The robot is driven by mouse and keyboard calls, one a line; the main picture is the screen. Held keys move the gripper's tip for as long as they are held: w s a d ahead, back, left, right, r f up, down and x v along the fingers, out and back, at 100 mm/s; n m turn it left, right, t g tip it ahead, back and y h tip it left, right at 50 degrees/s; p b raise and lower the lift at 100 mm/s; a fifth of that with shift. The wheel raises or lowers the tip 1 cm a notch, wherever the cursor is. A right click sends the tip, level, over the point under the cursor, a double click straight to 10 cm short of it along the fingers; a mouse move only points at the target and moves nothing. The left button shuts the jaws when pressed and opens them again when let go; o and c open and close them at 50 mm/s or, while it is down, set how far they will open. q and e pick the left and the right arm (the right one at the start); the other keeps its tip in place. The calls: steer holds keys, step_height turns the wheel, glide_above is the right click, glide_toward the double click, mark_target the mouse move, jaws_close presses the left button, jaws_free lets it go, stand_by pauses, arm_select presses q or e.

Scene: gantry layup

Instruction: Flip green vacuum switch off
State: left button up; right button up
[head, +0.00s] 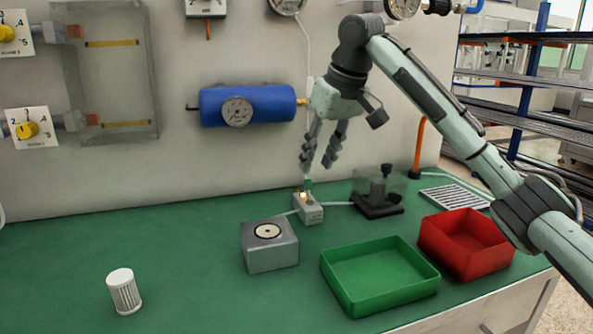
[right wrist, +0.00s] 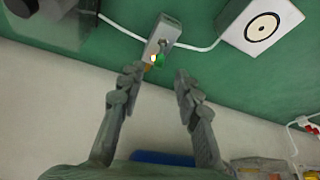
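The green vacuum switch is a small grey box (head: 308,208) on the green bench near the wall, with a green part and a lit amber lamp on its top. In the right wrist view the switch box (right wrist: 164,36) shows with its green part (right wrist: 159,60) at the near end. My right gripper (head: 316,168) points down just above the switch box. Its fingers are apart and nothing is between them; in the right wrist view the gripper (right wrist: 158,78) has the green part near its fingertips. I cannot tell if they touch it. My left gripper is not in view.
A grey block with a round port (head: 270,258) stands left of the switch. A black device with a clear cover (head: 378,203) stands to its right. A green tray (head: 350,300) and a red tray (head: 440,268) lie in front. A white ribbed cylinder (head: 124,291) stands at left. A blue tank (head: 270,105) hangs behind.

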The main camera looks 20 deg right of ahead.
mark_target(310, 180)
steer(key=x, duration=0.7)
steer(key=shift+w+a+f, duration=0.1)
steer(key=shift+w+f, duration=0.15)
steer(key=shift+w, duration=0.05)
steer(key=shift+c, duration=0.6)
jaws_close()
